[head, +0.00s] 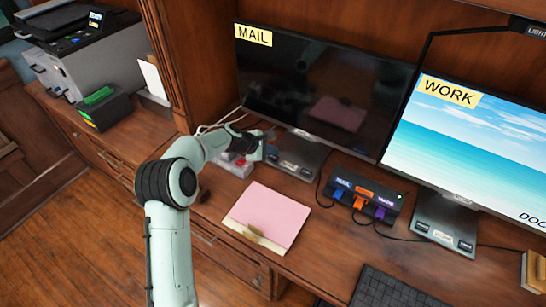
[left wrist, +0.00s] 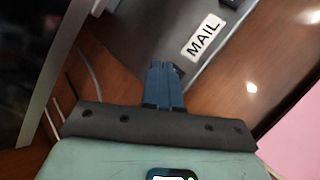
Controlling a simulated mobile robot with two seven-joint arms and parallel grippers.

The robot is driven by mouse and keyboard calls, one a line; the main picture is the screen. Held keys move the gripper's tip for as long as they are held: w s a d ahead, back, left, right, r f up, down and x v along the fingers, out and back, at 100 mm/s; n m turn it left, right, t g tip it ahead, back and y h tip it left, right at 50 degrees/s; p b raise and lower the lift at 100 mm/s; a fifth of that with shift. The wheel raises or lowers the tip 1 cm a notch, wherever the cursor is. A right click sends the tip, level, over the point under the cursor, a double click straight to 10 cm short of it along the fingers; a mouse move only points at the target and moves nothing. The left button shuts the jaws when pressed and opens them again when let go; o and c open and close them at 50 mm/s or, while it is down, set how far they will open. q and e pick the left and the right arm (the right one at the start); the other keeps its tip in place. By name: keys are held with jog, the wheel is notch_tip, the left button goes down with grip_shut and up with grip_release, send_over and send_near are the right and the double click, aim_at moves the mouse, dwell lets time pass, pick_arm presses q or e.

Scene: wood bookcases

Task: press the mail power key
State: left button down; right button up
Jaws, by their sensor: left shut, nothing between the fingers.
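The monitor labelled MAIL (head: 325,95) has a dark screen and stands at the back middle of the desk. Its grey stand base (head: 308,152) sits below it; in the left wrist view the base (left wrist: 178,25) carries a white MAIL label (left wrist: 204,36). My left gripper (head: 270,133) is at the left side of this base. Its blue fingers (left wrist: 163,66) are shut and empty, with their tips close to the base's edge near the label. I cannot tell whether they touch it. I cannot make out the power key clearly. My right gripper is out of view.
A pink folder (head: 268,215) lies in front of the base. A black hub (head: 362,195) with coloured plugs stands to the right. The lit WORK monitor (head: 470,140) is further right. A clear box (head: 235,164) and white cables (head: 213,126) lie near my left arm.

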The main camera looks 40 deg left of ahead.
aim_at(271, 158)
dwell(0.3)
pick_arm(q)
jog(key=shift+f+b, duration=0.35)
jog(key=shift+f, duration=0.1)
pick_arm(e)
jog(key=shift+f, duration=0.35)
pick_arm(q)
jog(key=shift+f, duration=0.1)
jog(key=shift+r+p, duration=0.45)
jog(key=shift+r, duration=0.1)
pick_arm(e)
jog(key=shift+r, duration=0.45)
pick_arm(q)
notch_tip(271, 158, up, 6)
jog(key=p, duration=0.4)
jog(key=shift+p, duration=0.3)
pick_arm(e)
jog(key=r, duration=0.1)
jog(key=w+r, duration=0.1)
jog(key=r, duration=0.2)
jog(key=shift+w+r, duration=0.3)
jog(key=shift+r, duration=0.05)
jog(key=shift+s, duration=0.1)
